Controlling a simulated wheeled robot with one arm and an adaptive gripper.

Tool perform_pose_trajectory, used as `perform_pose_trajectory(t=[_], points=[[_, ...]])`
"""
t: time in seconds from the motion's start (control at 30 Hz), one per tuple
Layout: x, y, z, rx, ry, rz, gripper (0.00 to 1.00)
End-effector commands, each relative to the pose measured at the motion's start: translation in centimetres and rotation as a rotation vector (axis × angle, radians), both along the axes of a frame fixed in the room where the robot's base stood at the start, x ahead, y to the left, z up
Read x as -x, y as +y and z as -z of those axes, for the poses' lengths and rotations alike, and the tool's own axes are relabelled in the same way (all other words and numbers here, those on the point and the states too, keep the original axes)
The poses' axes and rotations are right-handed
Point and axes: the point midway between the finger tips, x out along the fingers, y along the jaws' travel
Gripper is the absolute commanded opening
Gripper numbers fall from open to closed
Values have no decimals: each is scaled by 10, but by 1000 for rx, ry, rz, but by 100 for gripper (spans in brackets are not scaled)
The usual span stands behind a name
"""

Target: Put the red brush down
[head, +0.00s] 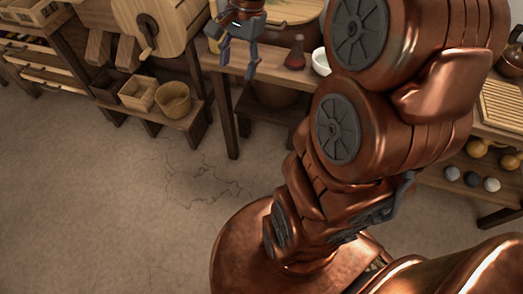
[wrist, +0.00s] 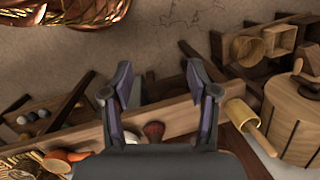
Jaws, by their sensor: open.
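A dark red, flask-shaped thing (head: 295,53), seemingly the red brush, stands on the wooden table (head: 270,72), just left of a white bowl (head: 321,62) in the head view. In the wrist view the red thing (wrist: 153,130) shows low between the fingers, small and partly cut off by the gripper body. My gripper (head: 239,62) is over the table's left end, left of the red thing and apart from it. In the wrist view my gripper (wrist: 158,75) has its fingers wide apart with nothing between the tips.
A wooden drum with a crank (head: 148,38) stands on the bench at left. A small crate (head: 137,94) and a round tub (head: 174,99) sit on its low shelf. A rack with several balls (head: 472,179) is at right. The floor (head: 90,200) in front is clear.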

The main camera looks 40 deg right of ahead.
Motion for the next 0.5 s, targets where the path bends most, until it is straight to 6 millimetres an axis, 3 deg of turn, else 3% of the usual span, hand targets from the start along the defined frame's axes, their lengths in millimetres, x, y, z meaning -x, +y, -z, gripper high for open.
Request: perform_pose_trajectory(t=[0.03,0.2,0.5], points=[[17,18,3,16,1,-108,60],[71,59,18,60,12,-461,60],[168,88,52,99,45,-1005,60]])
